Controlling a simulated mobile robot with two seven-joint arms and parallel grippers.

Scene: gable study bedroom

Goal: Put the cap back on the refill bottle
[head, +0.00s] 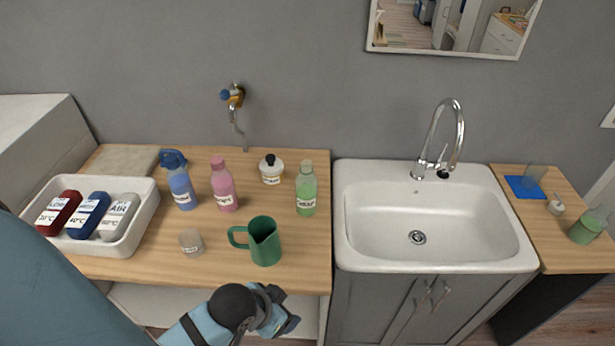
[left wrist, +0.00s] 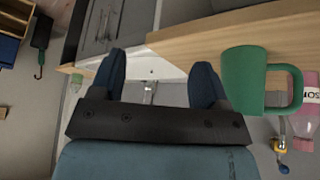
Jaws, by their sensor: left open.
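I cannot tell for certain which bottle is the refill bottle. A green bottle (head: 306,190) with a white label stands upright left of the sink, its top covered. My left gripper (head: 287,308) is open and empty, low in front of the counter edge. In the left wrist view its open fingers (left wrist: 158,82) hold nothing. My right gripper is not in view.
A green jug (head: 265,241), small cup (head: 190,242), blue spray bottle (head: 179,185), pink bottle (head: 224,188) and black-lidded jar (head: 271,170) crowd the left counter. A white tray (head: 148,212) holds several bottles. The sink (head: 430,215) is empty. A blue mat (head: 517,187) lies right.

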